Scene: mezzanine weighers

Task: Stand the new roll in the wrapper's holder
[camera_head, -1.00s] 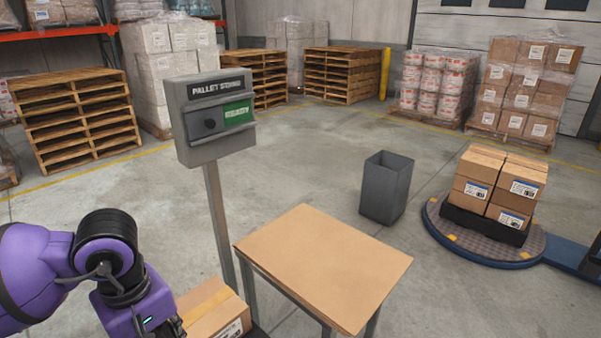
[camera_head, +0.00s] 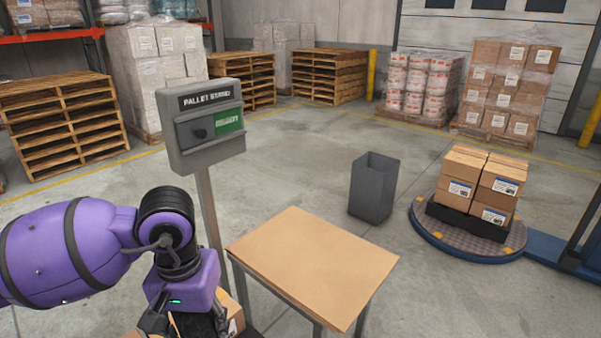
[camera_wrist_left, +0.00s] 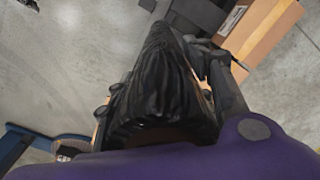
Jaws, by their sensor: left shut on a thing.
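My left gripper (camera_head: 188,326) is at the bottom of the head view, left of the brown-topped table. It is shut on a black, wrinkled roll (camera_wrist_left: 160,75), which fills the middle of the left wrist view. In the head view only a dark part of the roll shows below the wrist, cut off by the frame edge. The wrapper's round turntable (camera_head: 440,240) stands on the right with a blue base (camera_head: 552,258) and part of a dark upright (camera_head: 585,215). I cannot make out its holder. My right gripper is not in view.
The table (camera_head: 312,265) is bare. A grey control post (camera_head: 205,130) stands behind its left corner, close to my left arm. A grey bin (camera_head: 373,190) stands between table and turntable. Stacked cartons (camera_head: 482,187) sit on the turntable. The floor behind is open.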

